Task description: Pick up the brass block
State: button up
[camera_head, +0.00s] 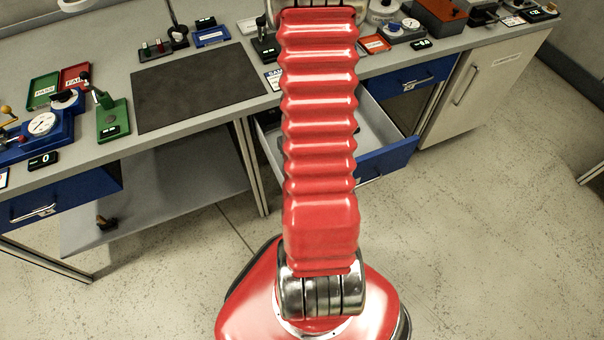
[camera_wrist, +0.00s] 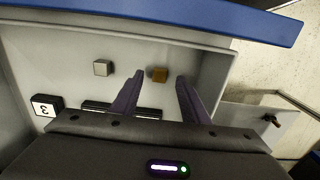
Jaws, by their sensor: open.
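The brass block (camera_wrist: 160,75) is a small brown-gold cube on the floor of an open drawer (camera_wrist: 60,50) in the wrist view. My gripper (camera_wrist: 153,80) is open, its two dark fingers reaching over the drawer. The block shows between the fingers, nearer the right one, and nothing is held. I cannot tell how high the fingertips are above it. In the head view my red arm covers part of the open drawer (camera_head: 385,160), and neither the block nor my gripper shows there.
A silver-grey cube (camera_wrist: 103,67) lies left of the brass block in the drawer. A card marked 3 (camera_wrist: 46,106) and a dark slotted item (camera_wrist: 96,106) are near the gripper body. The drawer's blue front (camera_wrist: 200,18) runs along the top. The bench (camera_head: 235,65) stands above the drawer.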

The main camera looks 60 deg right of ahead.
jog(key=shift+f, duration=1.45)
grip_shut()
